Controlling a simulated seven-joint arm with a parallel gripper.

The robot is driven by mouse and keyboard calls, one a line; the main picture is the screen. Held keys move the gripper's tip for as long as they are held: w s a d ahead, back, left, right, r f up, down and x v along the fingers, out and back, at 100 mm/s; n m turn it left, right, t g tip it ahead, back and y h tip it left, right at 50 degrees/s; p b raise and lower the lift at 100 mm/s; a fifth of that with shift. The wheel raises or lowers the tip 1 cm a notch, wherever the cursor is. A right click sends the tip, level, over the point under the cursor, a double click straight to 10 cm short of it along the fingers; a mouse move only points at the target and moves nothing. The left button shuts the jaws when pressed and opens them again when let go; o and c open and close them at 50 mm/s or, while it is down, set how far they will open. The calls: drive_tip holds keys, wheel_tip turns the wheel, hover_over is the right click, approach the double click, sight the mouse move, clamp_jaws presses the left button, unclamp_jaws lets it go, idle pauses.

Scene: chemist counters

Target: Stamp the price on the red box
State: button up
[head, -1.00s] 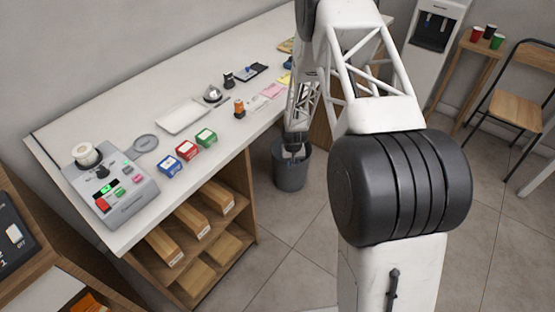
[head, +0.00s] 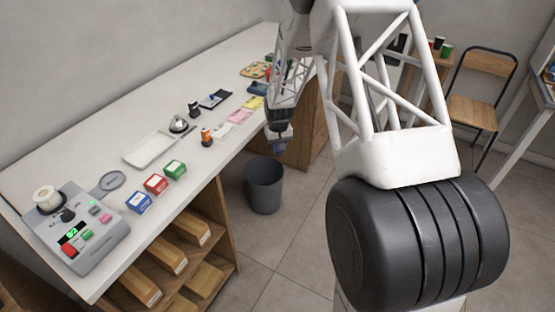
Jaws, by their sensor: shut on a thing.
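The red box (head: 155,184) stands on the white counter (head: 62,162) between a blue box (head: 139,202) and a green box (head: 175,169). My gripper (head: 279,140) is right of these boxes, past the counter's front edge and above the grey bin. It points down and is shut on a small, partly hidden pale and bluish thing; I cannot tell what it is. A small black object (head: 194,109), possibly a stamp, stands on the counter near a dark tray (head: 215,98). No price mark can be made out on the red box.
A grey device (head: 88,238) with coloured buttons and a lit display sits at the counter's near left end. A white tray (head: 150,149), a bell (head: 179,124) and an orange bottle (head: 207,137) stand behind the boxes. A grey bin (head: 264,186) is on the floor.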

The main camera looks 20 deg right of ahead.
wheel_tip(320, 180, up, 11)
drive_tip(key=s+a, duration=0.2)
drive_tip(key=a, duration=0.1)
wheel_tip(320, 180, up, 11)
drive_tip(key=n, duration=0.9)
hover_over(154, 181)
drive_tip(key=shift+d, duration=0.1)
drive_tip(key=shift+f, duration=0.1)
drive_tip(key=shift+f, duration=2.9)
drive_tip(key=shift+f, duration=0.65)
drive_tip(key=shift+r, duration=0.15)
